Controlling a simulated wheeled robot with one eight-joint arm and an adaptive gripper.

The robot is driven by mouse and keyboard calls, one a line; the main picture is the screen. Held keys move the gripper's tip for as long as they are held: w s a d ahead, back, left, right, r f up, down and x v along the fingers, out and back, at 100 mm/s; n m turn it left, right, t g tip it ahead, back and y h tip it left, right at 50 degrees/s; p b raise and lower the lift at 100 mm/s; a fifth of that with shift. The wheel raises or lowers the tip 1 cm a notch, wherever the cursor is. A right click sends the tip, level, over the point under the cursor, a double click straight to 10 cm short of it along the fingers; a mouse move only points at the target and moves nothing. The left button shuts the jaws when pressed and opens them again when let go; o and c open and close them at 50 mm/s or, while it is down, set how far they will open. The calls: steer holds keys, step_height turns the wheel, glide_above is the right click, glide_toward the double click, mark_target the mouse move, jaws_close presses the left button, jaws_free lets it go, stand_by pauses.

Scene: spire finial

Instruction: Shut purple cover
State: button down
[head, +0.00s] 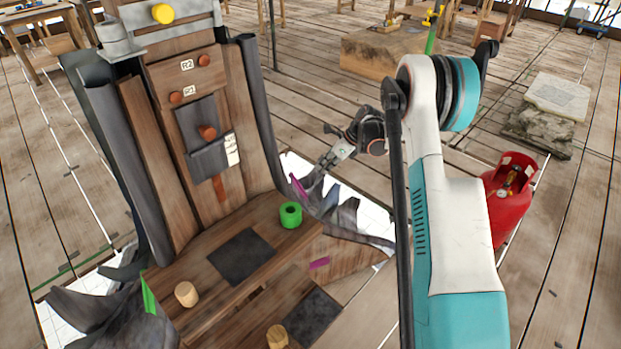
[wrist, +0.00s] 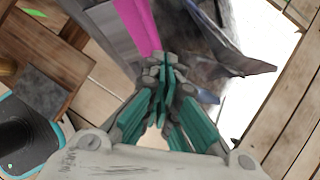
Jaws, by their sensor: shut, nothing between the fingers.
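A purple strip (head: 298,187) shows on the grey, folded sheet (head: 345,215) right of the wooden structure. The wrist view shows a purple strip (wrist: 140,25) along a grey sheet, just beyond my fingertips. A second purple piece (head: 319,263) is on the side of the wooden base, lower down. I cannot tell exactly which part is the cover or how its hinge runs. My gripper (head: 314,176) is shut and empty, close to the upper purple strip in the head view. In the wrist view its fingertips (wrist: 168,62) meet beside the strip's lower end; contact is unclear.
A green ring (head: 290,215) and wooden pegs (head: 187,294) stand on the wooden base (head: 205,285). The upright panel (head: 180,75) has several knobs. Crumpled grey sheets flank the base. A red gas cylinder (head: 509,195) stands at right.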

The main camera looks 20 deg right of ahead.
mark_target(300, 190)
steer(key=s+m+t+p, duration=0.2)
steer(key=s+p, duration=0.1)
steer(key=s, duration=0.4)
steer(key=shift+h, duration=0.3)
steer(key=shift+w+a+r+b+x, duration=0.25)
steer(key=shift+b+x, duration=0.5)
steer(key=shift+x, duration=1.35)
steer(key=shift+w+a+r+b+x, duration=0.2)
steer(key=shift+b+x, duration=0.6)
steer(key=shift+x, duration=1.3)
steer(key=shift+w+a+r+b+x, duration=0.1)
steer(key=shift+w+r+b+x, duration=0.45)
steer(key=shift+x, duration=1.55)
steer(key=shift+s+f+n, duration=0.2)
steer(key=shift+f+n, duration=0.1)
steer(key=n+g, duration=0.1)
steer(key=w+a+n+g+y+b, duration=0.1)
steer(key=shift+w+a+f+n, duration=0.1)
steer(key=shift+w+f+n, duration=0.1)
steer(key=shift+f+n, duration=0.15)
steer(key=shift+w+a+g, duration=0.2)
steer(key=shift+a+g, duration=0.1)
